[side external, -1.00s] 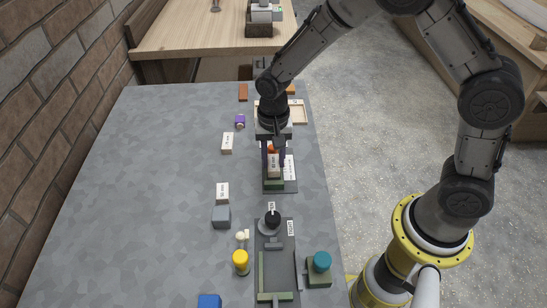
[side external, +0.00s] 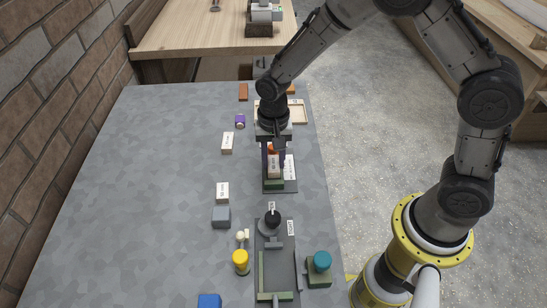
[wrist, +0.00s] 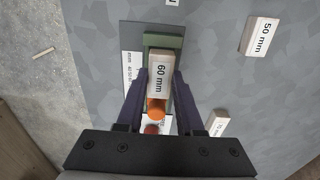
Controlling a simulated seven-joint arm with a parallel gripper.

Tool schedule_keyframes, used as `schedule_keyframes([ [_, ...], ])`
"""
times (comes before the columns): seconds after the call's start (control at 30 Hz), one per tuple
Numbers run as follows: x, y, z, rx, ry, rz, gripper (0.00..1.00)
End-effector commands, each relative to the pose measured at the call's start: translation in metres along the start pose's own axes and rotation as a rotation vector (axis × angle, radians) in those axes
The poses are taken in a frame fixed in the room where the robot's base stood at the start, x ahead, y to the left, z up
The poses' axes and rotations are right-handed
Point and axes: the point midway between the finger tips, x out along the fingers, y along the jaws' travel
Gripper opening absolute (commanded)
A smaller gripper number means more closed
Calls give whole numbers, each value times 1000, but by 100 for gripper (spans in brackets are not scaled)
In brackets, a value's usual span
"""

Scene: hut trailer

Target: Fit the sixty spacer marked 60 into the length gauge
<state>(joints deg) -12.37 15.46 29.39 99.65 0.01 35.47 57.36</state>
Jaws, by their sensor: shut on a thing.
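The sixty spacer, a pale block marked 60 mm (wrist: 160,75), is between the two fingers of my gripper (wrist: 160,85), which is shut on it. In the side external view my gripper (side external: 273,165) points down over the length gauge, a dark plate (side external: 289,186) with a white label. The gauge's green end block (wrist: 163,41) lies just beyond the spacer's far end. An orange round part (wrist: 156,108) is at its near end. The spacer lies in line between these two. I cannot tell whether it rests on the gauge or hangs just above it.
Blocks marked 50 mm (wrist: 260,36) and 70 mm (wrist: 217,122) lie beside the gauge. A grey block (side external: 221,217), a yellow-topped piece (side external: 241,262), a blue block (side external: 209,301) and a second dark fixture (side external: 278,270) stand nearer the camera. The table's left part is clear.

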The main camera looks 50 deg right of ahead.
Motion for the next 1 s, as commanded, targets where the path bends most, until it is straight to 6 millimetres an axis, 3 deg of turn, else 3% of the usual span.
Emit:
schedule_keyframes([
  [1.0,17,0,0,0,0,0,0],
])
